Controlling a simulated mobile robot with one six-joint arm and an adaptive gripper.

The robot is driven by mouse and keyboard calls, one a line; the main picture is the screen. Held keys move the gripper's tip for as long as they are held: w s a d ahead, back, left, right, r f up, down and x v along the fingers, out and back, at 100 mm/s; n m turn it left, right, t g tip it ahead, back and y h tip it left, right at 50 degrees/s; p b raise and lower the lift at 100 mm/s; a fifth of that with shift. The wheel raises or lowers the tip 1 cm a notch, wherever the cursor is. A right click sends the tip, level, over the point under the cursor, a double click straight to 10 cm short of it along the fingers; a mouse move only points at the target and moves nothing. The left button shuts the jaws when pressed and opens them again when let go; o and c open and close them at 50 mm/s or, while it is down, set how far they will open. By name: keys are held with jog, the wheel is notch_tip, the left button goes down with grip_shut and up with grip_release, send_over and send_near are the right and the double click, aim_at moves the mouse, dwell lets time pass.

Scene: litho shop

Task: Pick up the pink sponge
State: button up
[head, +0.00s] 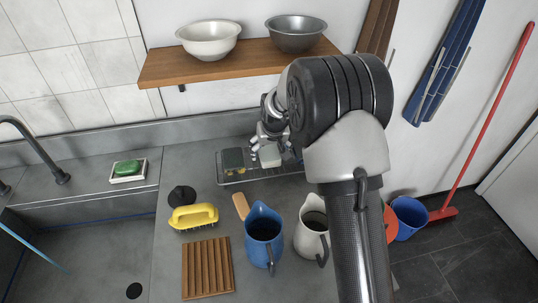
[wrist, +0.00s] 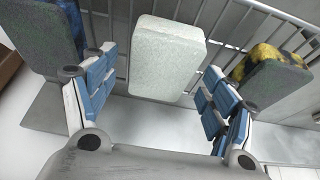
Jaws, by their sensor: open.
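No sponge that looks pink shows in either view. A pale, off-white sponge-like block (wrist: 167,58) stands upright in a wire rack, between my open fingers and ahead of them in the wrist view. It also shows under my gripper in the head view (head: 270,155). My gripper (wrist: 155,92) is open and empty, its blue-padded fingers spread to either side of the block; I cannot tell whether they touch it. In the head view my gripper (head: 268,138) is over the rack, partly hidden by my arm.
The wire rack (head: 243,179) also holds a dark grey sponge (head: 233,158); a dark and yellow one (wrist: 270,75) stands right of the pale block. In front are a yellow brush (head: 194,216), blue jug (head: 264,236) and white jug (head: 312,237). A shelf (head: 190,68) hangs above.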

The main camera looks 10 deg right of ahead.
aim_at(269, 152)
jog(key=shift+f, duration=0.2)
jog(key=shift+c, duration=0.4)
jog(key=c, duration=0.8)
jog(key=shift+o, duration=0.2)
jog(key=shift+r, duration=0.1)
notch_tip(269, 152, up, 10)
jog(key=p, duration=0.3)
jog(key=shift+r, duration=0.15)
